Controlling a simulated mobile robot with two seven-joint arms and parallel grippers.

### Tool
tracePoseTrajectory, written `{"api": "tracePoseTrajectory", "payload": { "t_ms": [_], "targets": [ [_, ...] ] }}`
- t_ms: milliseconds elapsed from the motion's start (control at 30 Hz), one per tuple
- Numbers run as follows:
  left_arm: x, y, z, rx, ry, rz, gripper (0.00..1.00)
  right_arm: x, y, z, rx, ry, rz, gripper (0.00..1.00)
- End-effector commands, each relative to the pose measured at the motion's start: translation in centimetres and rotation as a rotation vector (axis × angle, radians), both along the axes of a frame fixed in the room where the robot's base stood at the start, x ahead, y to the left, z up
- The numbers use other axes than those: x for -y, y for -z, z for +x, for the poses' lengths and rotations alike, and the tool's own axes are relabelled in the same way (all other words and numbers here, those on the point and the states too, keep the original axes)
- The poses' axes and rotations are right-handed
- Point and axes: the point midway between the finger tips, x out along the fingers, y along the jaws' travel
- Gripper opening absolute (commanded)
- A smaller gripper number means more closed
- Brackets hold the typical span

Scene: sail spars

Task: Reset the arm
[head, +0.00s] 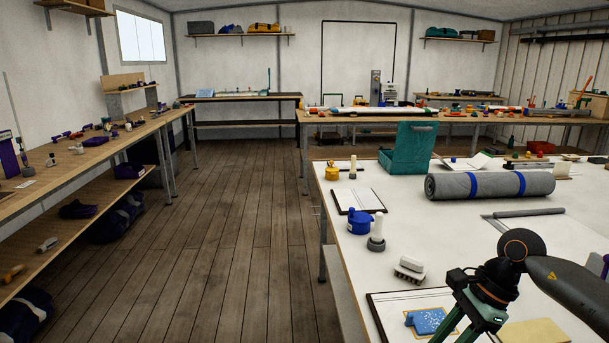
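My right arm comes in from the lower right over the white table (400,225). Its wrist is bent downward, and the green and black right gripper (468,322) runs toward the bottom edge. Its fingertips are cut off or hidden, so I cannot tell whether it is open or holds anything. The blue patterned piece (429,321) lies just left of it on a board. My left gripper is not in view.
A grey roll with blue straps (490,185), a teal bin (408,150), a blue pot (359,222), a brush (410,268) and a clipboard (357,199) are on the white table. A wooden bench (60,160) runs along the left. The plank floor (220,240) between is clear.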

Motion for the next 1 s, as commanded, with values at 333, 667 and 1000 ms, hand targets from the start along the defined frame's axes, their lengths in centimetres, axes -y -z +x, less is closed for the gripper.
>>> {"api": "tracePoseTrajectory", "payload": {
  "t_ms": [333, 667, 1000],
  "targets": [
    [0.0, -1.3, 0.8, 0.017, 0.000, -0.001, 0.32, -15.7, 1.2, -3.9, -0.288, 0.226, 0.615, 0.36],
    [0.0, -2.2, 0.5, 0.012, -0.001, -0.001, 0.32, -21.9, -2.0, -3.9, -0.923, 0.840, 1.286, 0.36],
    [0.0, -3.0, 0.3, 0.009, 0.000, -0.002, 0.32, -14.8, 7.0, -3.0, -1.738, 1.776, 1.712, 0.36]
  ]
}}
